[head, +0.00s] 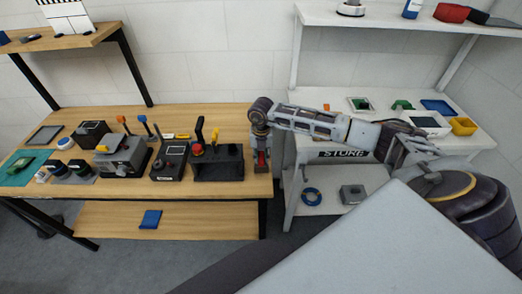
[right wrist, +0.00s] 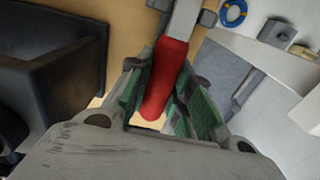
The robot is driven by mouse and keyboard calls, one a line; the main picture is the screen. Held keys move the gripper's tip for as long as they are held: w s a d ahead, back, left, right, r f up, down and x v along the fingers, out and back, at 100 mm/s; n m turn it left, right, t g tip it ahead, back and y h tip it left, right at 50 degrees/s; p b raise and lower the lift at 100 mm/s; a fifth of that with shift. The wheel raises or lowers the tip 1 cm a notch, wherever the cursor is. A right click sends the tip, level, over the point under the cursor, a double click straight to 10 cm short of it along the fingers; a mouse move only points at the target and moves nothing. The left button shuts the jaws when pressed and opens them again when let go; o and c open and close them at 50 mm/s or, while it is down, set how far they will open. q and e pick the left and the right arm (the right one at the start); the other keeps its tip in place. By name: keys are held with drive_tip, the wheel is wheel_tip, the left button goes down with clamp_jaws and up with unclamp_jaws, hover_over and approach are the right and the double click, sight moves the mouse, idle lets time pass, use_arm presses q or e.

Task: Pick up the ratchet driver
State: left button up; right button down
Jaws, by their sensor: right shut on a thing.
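A red handle, which I take to be the ratchet driver (right wrist: 165,80), lies between the green-padded fingers of my right gripper (right wrist: 160,105) in the right wrist view. A pale grey part shows beyond the handle's far end. My right gripper (head: 261,160) is shut on the red handle. In the head view it points down at the right end of the wooden bench, and a little red shows between its fingers. The tool is mostly hidden there, and I cannot tell whether it touches the bench. My left gripper is out of view.
A black holder (head: 220,165) stands close left of the right gripper. The wooden bench (head: 225,195) holds several devices and tools further left. A white shelf unit (head: 290,195) stands just right, with a blue ring (head: 311,197) and a grey block (head: 352,194) on its lower shelf.

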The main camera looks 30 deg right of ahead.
drive_tip(key=shift+r+b, duration=0.85)
drive_tip(key=shift+r, duration=4.2)
drive_tip(key=c, duration=2)
unclamp_jaws()
clamp_jaws()
